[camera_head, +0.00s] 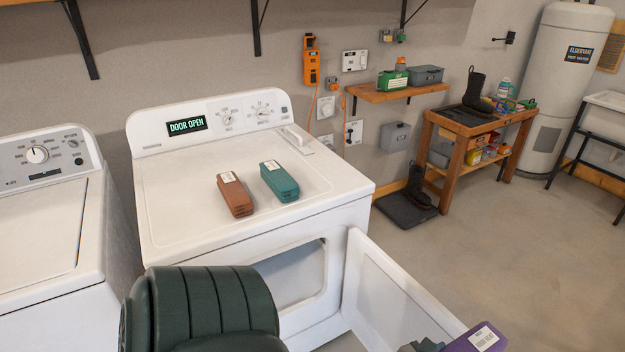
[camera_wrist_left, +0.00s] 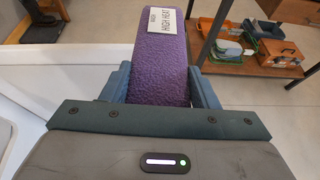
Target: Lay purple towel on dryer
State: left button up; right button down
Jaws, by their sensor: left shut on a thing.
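The purple towel (camera_head: 490,338), folded into a block with a white label, shows at the bottom right of the head view, near the dryer's open door. In the left wrist view the towel (camera_wrist_left: 163,68) fills the gap between my fingers, and its label reads high heat. My left gripper (camera_wrist_left: 162,88) is shut on it. The white dryer (camera_head: 160,215) stands in the middle, its display reading DOOR OPEN. A brown folded towel (camera_head: 235,195) and a teal folded towel (camera_head: 280,181) lie side by side on its top. My right gripper is not in view.
The dryer door (camera_head: 385,290) swings out to the right at the front. A white washer (camera_head: 45,230) stands left of the dryer. Dryer top is clear around both towels. A wooden bench (camera_head: 455,150) with boots and boxes stands at the back right. Open floor lies right.

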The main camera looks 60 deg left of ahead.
aim_at(182, 223)
jog(key=k+j+u, duration=0.1)
jog(key=u, duration=1.8)
